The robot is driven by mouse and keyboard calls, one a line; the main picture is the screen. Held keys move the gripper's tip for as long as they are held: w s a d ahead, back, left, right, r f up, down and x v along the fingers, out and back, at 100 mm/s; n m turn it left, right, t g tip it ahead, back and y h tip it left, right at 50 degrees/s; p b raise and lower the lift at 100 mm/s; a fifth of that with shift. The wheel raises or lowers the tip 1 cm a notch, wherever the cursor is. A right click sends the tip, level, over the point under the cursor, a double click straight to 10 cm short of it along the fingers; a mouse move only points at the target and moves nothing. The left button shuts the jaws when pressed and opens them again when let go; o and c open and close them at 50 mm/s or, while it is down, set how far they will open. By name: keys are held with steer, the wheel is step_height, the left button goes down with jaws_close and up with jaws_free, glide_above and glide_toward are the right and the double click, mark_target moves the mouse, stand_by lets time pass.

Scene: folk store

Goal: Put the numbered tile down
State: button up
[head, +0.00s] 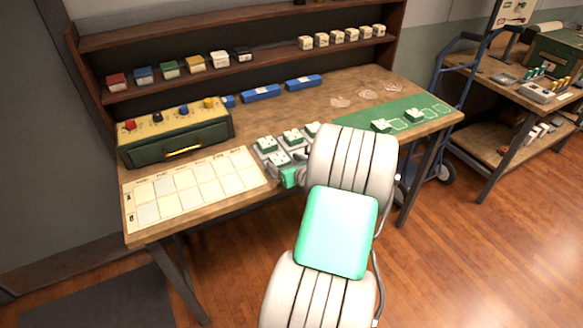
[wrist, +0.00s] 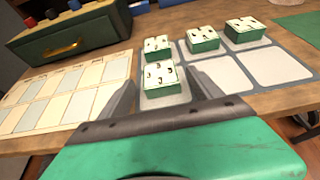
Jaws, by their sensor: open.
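In the wrist view a green-and-white numbered tile (wrist: 160,84) lies in the near left cell of a grey tray (wrist: 268,88). My gripper (wrist: 161,88) is open, with one finger on each side of this tile; I cannot tell whether they touch it. Three more tiles fill the tray's back row: left (wrist: 157,47), middle (wrist: 203,39) and right (wrist: 246,30). Two cells right of the near tile are empty. In the head view my arm covers part of the tray, and my gripper (head: 292,172) is at its near edge by the near tile (head: 279,159).
A cream grid board (head: 190,186) lies left of the tray. A green box with coloured knobs (head: 176,134) stands behind the board. A green mat (head: 360,119) with two tiles lies right. Blue blocks (head: 261,93) lie along the back below a shelf (head: 270,54).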

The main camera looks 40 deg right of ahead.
steer(key=v, duration=0.8)
steer(key=w+a+n+g+y, duration=0.2)
steer(key=a+n, duration=0.8)
steer(key=w+a+n+g+y, duration=0.2)
steer(key=a+n+g+y, duration=0.1)
steer(key=a+n, duration=0.6)
steer(key=s+a+r+n+g, duration=0.2)
steer(key=s+a+n, duration=0.3)
steer(key=n, duration=0.5)
steer(key=s+a+r+n+g+h, duration=0.1)
steer(key=s+a+r+n+g, duration=0.1)
steer(key=s+a+n, duration=0.4)
steer(key=a+r+n, duration=0.1)
steer(key=a+n, duration=0.2)
steer(key=n, duration=0.1)
steer(key=shift+s+a+r+g, duration=0.15)
steer(key=shift+s+r+g, duration=0.15)
steer(key=shift+r, duration=0.1)
